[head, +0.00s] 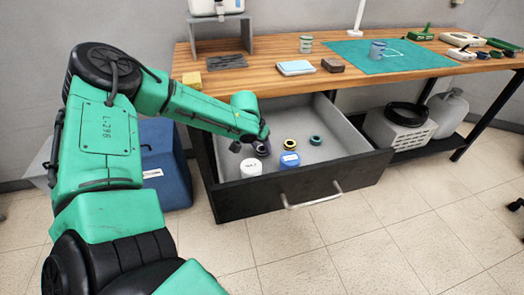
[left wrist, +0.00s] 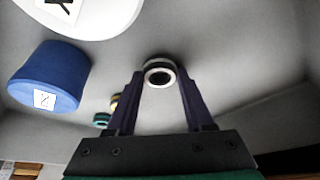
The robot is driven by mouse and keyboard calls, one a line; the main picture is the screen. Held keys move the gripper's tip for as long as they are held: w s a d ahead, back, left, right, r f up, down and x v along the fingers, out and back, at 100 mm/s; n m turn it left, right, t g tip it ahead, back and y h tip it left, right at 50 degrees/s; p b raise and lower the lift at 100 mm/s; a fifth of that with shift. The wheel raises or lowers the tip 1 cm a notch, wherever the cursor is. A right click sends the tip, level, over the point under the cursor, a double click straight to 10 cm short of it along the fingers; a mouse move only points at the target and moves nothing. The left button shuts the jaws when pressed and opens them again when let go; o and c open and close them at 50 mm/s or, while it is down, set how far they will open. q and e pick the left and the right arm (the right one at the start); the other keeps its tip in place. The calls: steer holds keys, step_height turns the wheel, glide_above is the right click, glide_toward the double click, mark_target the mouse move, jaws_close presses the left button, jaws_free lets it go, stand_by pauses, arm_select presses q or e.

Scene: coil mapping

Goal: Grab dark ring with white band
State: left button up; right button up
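The dark ring with a white band (left wrist: 160,73) is in the left wrist view, upper middle. My left gripper (left wrist: 160,76) is open, with one dark finger on each side of the ring near the tips. A narrow gap seems to show on both sides, and I cannot tell how deep the ring sits between the fingers. In the head view my left gripper (head: 258,147) reaches down into the open drawer (head: 345,187), and the ring there is not clearly told apart from the dark fingers. My right gripper is not in view.
In the drawer, close to the gripper, are a white spool (head: 251,167), a blue spool (head: 289,160), a dark ring with a yellow band (head: 290,144) and a teal ring (head: 315,140). The wooden tabletop (head: 265,80) overhangs the back of the drawer. The drawer's right side is clear.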

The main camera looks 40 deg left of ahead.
arm_select(q)
jaws_close()
